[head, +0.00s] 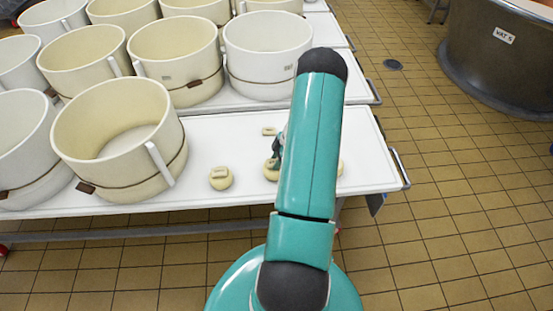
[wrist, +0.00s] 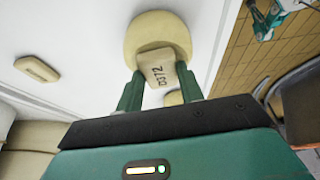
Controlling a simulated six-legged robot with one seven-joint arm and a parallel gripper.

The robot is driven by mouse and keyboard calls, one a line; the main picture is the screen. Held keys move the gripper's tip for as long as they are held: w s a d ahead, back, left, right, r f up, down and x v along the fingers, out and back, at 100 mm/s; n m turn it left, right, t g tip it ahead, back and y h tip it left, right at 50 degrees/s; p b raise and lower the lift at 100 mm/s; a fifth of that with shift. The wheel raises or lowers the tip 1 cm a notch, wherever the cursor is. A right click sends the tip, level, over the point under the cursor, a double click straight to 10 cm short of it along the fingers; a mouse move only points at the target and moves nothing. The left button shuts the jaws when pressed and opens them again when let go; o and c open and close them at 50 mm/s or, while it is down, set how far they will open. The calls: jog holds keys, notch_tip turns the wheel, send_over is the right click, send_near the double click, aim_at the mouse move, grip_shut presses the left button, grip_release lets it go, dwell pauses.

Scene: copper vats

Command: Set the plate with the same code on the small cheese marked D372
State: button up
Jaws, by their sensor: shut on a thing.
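My gripper (wrist: 160,72) is shut on a small cream plate (wrist: 158,68) that reads D372. In the wrist view the plate overlaps the near part of a round pale cheese (wrist: 157,30); I cannot tell whether it touches. No code shows on that cheese. In the head view my arm hides most of my gripper, which is beside a small cheese (head: 270,172) on the white table (head: 235,135). Another cheese (head: 220,182) to the left has a plate-like piece on top. A further cheese (head: 340,168) is mostly hidden behind my arm.
A loose plate (head: 269,131) lies on the table behind the cheeses, and it also shows in the wrist view (wrist: 37,68). Several large cream tubs (head: 120,140) stand at the left and back. A vat marked VAT 5 (head: 500,65) stands right. Tiled floor is open beyond the table's right edge.

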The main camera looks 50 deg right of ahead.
dwell(0.3)
jog(key=o, duration=1.1)
jog(key=shift+c, duration=0.2)
jog(key=v, duration=1.3)
jog(key=shift+s+r, duration=0.2)
jog(key=shift+r, duration=0.1)
jog(key=shift+d, duration=0.15)
